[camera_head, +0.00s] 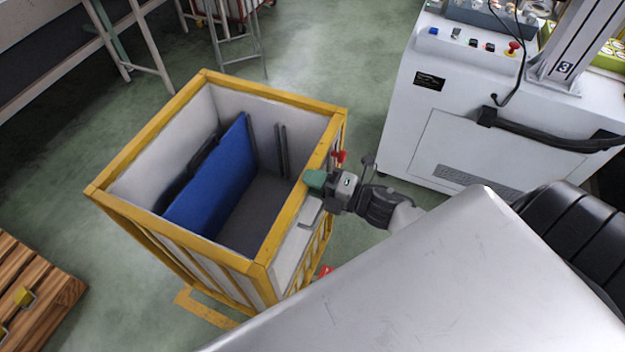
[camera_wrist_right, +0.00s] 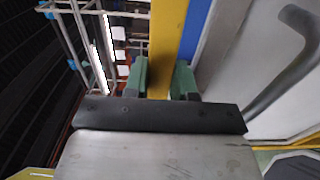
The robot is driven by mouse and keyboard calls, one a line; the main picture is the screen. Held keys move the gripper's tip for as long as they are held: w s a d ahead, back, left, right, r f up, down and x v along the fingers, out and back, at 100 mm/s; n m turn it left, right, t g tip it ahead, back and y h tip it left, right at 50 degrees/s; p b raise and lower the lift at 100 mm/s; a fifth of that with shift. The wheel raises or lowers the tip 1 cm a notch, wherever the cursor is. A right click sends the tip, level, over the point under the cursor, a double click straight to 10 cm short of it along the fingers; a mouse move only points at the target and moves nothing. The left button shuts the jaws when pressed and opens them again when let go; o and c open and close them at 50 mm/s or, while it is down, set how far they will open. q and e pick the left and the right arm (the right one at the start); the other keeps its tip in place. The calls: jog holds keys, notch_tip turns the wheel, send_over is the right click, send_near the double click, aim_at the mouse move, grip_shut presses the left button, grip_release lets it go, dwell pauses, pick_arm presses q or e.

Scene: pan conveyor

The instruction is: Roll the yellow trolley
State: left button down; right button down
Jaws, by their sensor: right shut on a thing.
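The yellow trolley (camera_head: 256,97) stands on the green floor left of centre in the head view. It is a yellow-framed box with pale inner walls and an open top, and a blue panel (camera_head: 214,178) stands inside it. My right gripper (camera_head: 312,181) is at the trolley's right top rail. In the right wrist view the yellow rail (camera_wrist_right: 166,50) lies between the two green fingertips (camera_wrist_right: 160,78), and the gripper is shut on it. A grey bent handle (camera_wrist_right: 283,75) shows beside the rail there. My left gripper is out of view.
A white machine cabinet (camera_head: 430,130) with buttons stands at the right. A wooden pallet (camera_head: 38,295) lies at the lower left. A metal stand (camera_head: 238,50) is at the back. Yellow floor marking (camera_head: 205,308) lies by the trolley's near base. Green floor is open behind the trolley.

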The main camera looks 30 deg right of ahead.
jog(key=c, duration=1.2)
grip_release()
jog(key=b+v, duration=0.1)
jog(key=v, duration=1)
jog(key=shift+b, duration=0.4)
jog(key=shift+f, duration=0.1)
